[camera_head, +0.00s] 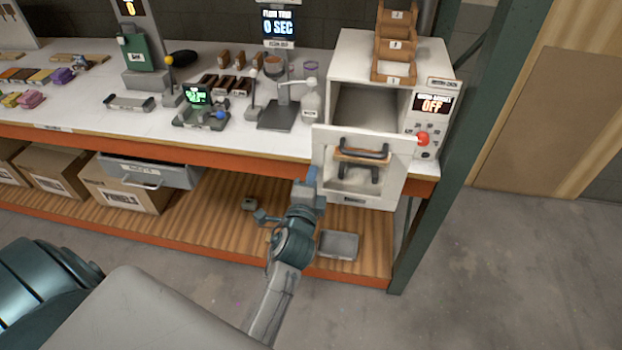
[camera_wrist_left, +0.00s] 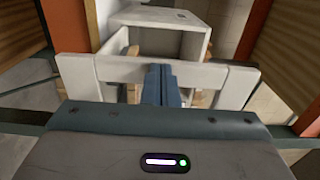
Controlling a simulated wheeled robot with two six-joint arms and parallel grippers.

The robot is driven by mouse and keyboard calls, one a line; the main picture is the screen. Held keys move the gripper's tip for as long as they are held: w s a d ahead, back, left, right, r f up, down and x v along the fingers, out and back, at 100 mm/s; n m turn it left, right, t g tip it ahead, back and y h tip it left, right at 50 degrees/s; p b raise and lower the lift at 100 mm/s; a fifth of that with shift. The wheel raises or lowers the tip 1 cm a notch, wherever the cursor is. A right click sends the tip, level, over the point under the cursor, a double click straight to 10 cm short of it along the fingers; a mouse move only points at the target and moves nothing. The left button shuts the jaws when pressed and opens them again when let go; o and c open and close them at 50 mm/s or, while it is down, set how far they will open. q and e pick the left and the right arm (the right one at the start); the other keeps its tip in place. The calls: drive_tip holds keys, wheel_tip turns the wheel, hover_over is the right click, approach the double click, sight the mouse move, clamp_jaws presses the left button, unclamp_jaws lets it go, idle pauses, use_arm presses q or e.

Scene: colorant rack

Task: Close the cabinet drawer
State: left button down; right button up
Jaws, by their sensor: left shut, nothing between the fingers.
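A white cabinet (camera_head: 345,52) stands at the right end of the bench. Its front is open, showing a hollow inside. A white front panel (camera_head: 390,188) with a dark-and-wood handle (camera_head: 361,155) stands out in front of and below the opening. I cannot tell whether it slides or hinges. The panel also shows in the left wrist view (camera_wrist_left: 88,82), with the cabinet (camera_wrist_left: 165,18) behind it. My left gripper (camera_head: 311,174) is shut and empty, by the panel's left edge in the head view. Its fingers (camera_wrist_left: 160,72) overlap the panel's middle in the wrist view; contact is unclear. My right gripper is not in view.
A grey drawer (camera_head: 180,177) sticks out under the bench at left, beside cardboard boxes (camera_head: 125,190). A grey tray (camera_head: 338,244) lies on the lower shelf. Wooden bins (camera_head: 395,45) stand on the cabinet. A green post (camera_head: 445,150) rises at right; the floor beyond is clear.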

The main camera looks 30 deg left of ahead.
use_arm(q)
drive_tip(key=b+x, duration=0.2)
drive_tip(key=x, duration=1.8)
drive_tip(key=shift+f, duration=0.15)
drive_tip(key=shift+r, duration=0.35)
